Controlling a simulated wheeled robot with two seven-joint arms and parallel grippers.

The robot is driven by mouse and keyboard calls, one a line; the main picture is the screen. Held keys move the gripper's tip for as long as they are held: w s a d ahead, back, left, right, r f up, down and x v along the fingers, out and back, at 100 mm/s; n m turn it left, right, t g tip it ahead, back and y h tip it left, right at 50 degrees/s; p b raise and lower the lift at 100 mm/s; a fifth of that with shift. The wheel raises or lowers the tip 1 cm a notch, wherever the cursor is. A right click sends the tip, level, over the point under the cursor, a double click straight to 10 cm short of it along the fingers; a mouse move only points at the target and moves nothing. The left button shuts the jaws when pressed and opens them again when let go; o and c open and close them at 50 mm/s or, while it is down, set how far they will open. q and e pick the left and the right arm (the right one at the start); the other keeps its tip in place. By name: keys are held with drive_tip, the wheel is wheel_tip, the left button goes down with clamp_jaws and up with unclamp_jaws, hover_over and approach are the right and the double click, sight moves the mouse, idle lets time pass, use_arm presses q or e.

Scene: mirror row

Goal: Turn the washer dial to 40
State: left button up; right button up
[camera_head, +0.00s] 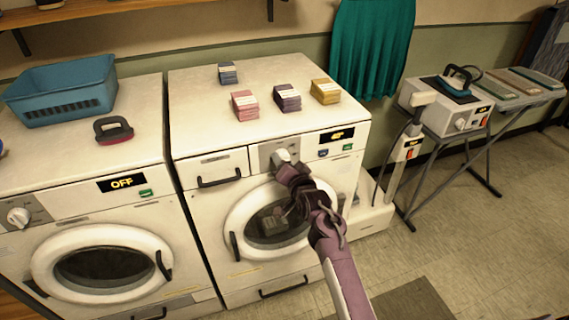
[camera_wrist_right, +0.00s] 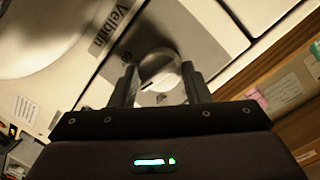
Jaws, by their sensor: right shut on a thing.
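The washer (camera_head: 208,165) on the right of the pair has a round pale dial (camera_head: 281,157) on its front panel, left of the display. My right gripper (camera_head: 284,165) is at the dial, its arm coming up from the bottom of the head view. In the right wrist view the dial (camera_wrist_right: 160,72) sits between the two dark fingers of the right gripper (camera_wrist_right: 161,85), which is shut on it. My left gripper is not in view.
A second washer (camera_head: 80,185) stands at left, its display reading OFF. Pink (camera_head: 244,105), purple (camera_head: 287,97) and yellow (camera_head: 325,91) stacks sit on the right washer. An ironing table (camera_head: 490,98) stands at right.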

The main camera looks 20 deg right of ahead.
drive_tip(key=o, duration=1)
drive_tip(key=shift+c, duration=0.2)
drive_tip(key=s+r+b, duration=0.1)
drive_tip(key=s, duration=0.6)
drive_tip(key=shift+s+d, duration=0.2)
drive_tip(key=shift+s, duration=0.15)
